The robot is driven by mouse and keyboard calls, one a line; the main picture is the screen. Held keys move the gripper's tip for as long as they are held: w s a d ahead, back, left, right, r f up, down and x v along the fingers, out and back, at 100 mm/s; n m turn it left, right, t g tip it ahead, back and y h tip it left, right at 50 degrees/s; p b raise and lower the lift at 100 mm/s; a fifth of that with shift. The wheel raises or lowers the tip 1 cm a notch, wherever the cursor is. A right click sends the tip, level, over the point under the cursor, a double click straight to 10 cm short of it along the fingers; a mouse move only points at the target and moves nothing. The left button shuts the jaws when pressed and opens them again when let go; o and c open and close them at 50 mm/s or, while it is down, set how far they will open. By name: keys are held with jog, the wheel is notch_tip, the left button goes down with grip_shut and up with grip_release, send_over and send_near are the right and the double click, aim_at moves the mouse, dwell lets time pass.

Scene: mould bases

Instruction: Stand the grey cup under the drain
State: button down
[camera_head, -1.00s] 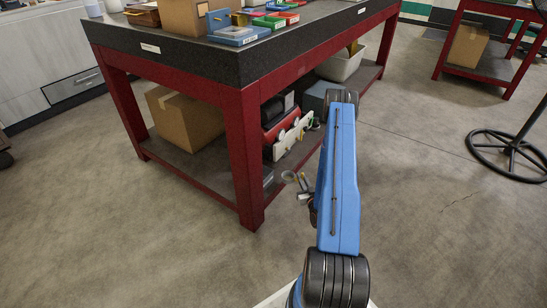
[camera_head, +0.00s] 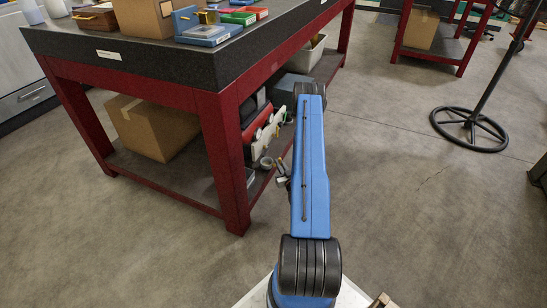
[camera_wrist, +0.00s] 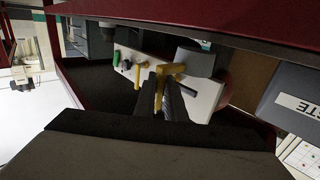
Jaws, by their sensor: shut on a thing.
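The grey cup (camera_wrist: 197,61) shows just beyond my jaws in the wrist view. A yellow handle-like piece (camera_wrist: 161,84) lies between the dark fingers of my gripper (camera_wrist: 167,91), which are shut on it. In the head view the cup (camera_head: 265,163) appears as a small pale ring left of my gripper (camera_head: 282,170), beside the table's lower shelf. A white panel (camera_wrist: 207,98) with green and black knobs and a yellow fitting (camera_wrist: 141,61) stands behind the cup. I cannot tell for sure which fitting is the drain.
The red-framed table (camera_head: 228,150) has a front leg close to the cup. On its lower shelf are a cardboard box (camera_head: 152,128), a red machine (camera_head: 257,121) and a grey bin (camera_head: 305,58). A stand with a round base (camera_head: 470,130) is at right; floor between is clear.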

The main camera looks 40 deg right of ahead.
jog(key=x, duration=0.8)
jog(key=shift+w+f, duration=0.1)
jog(key=shift+f, duration=0.6)
jog(key=shift+f, duration=0.1)
jog(key=c, duration=1.8)
grip_release()
jog(key=shift+s, duration=0.3)
jog(key=v, duration=1.1)
jog(key=shift+s+a, duration=0.2)
